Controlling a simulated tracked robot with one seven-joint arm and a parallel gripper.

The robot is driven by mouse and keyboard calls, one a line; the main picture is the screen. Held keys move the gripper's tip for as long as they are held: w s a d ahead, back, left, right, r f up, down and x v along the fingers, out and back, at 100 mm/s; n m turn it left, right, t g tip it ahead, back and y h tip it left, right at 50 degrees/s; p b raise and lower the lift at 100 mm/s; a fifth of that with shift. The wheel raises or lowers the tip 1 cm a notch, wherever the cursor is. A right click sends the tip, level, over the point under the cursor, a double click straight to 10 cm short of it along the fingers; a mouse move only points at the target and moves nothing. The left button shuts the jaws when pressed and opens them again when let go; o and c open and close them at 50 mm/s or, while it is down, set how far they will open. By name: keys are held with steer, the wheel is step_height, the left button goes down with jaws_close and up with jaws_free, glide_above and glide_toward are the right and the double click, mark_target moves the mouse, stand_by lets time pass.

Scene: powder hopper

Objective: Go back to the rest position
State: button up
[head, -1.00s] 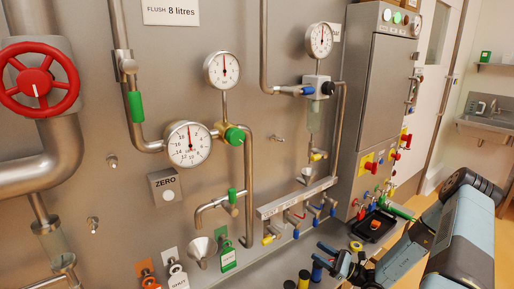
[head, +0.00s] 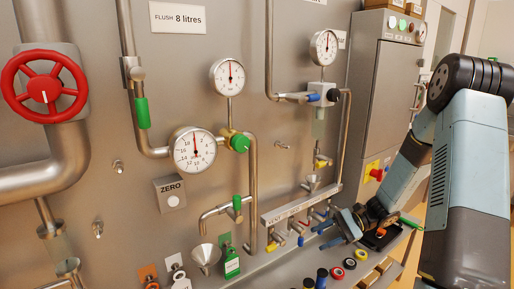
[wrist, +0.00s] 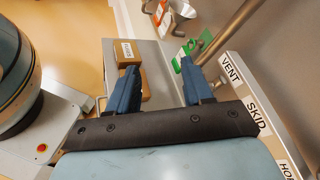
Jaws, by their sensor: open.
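My gripper (head: 328,236) is open and empty in the head view, above the bench and just in front of the labelled rail (head: 292,208). My arm rises from it to the right side of the picture, with its elbow high. In the wrist view my gripper (wrist: 158,68) shows two blue fingers spread wide apart with nothing between them. The VENT and SKID labels of the rail (wrist: 243,92) lie to the right of the fingers. A green tag (wrist: 181,58) shows close to the right fingertip.
Small boxes (wrist: 129,52) lie beyond the left finger. Several coloured caps (head: 336,272) sit on the bench below my gripper. A black tray (head: 384,239) lies behind my forearm. The panel has a red handwheel (head: 44,90), a large gauge (head: 195,150) and a funnel (head: 205,256).

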steer(key=s+d+r+n+t+h, duration=0.1)
steer(key=s+r+n+t+h, duration=0.3)
steer(key=s+r+h, duration=0.3)
steer(key=s+d+r+n+t+h, duration=0.2)
steer(key=s+r+n+t+h, duration=0.2)
steer(key=s+r, duration=1)
step_height(320, 180, up, 6)
steer(key=n+h, duration=0.1)
steer(key=h, duration=0.2)
steer(key=shift+r+n, duration=0.15)
steer(key=shift+n, duration=0.15)
steer(key=shift+s, duration=0.1)
